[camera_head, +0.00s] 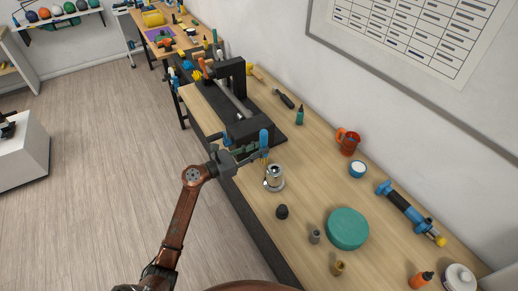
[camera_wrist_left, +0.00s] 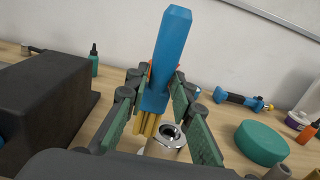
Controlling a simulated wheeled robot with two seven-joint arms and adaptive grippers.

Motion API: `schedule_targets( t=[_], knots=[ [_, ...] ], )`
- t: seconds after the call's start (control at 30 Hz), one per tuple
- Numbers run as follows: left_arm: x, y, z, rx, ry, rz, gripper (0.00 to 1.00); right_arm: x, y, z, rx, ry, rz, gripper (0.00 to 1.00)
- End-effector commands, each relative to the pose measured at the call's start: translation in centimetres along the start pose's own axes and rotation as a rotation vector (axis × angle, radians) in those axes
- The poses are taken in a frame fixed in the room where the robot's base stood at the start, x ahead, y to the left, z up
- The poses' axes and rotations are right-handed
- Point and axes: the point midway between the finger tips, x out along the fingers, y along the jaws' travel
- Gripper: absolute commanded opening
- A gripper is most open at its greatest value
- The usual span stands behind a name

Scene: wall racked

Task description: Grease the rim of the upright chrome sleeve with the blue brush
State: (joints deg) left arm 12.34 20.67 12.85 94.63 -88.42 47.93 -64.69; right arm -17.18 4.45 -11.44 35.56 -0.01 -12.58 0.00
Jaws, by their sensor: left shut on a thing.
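My left gripper (camera_head: 262,154) is shut on the blue brush (camera_head: 264,137), which it holds upright with the handle up. In the left wrist view the blue handle (camera_wrist_left: 168,55) rises between the green-padded fingers (camera_wrist_left: 153,108), with yellow bristles (camera_wrist_left: 146,123) pointing down. The chrome sleeve (camera_head: 275,181) stands upright on the bench just below the gripper. In the left wrist view its open rim (camera_wrist_left: 171,133) shows just right of and behind the bristles. I cannot tell whether the bristles touch it. My right gripper is not in view.
A black vise-like fixture (camera_head: 237,90) stands behind the gripper. A black knob (camera_head: 282,211), a grey bushing (camera_head: 315,237) and a teal round tub (camera_head: 347,229) stand nearer.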

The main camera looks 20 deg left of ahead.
Motion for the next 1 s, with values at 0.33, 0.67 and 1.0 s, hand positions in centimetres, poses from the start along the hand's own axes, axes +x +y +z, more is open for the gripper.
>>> schedule_targets(
  t=[0.33, 0.67, 1.0],
  knots=[
    [0.0, 0.0, -0.7, 0.001, 0.000, 0.000, 0.00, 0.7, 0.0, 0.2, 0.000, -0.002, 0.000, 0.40],
    [0.0, 0.0, -1.4, 0.000, 0.000, 0.000, 0.00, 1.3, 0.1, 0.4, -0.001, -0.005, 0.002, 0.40],
    [0.0, -0.6, -1.4, 0.000, 0.000, 0.000, 0.00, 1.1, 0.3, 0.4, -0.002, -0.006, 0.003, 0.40]
  ],
)
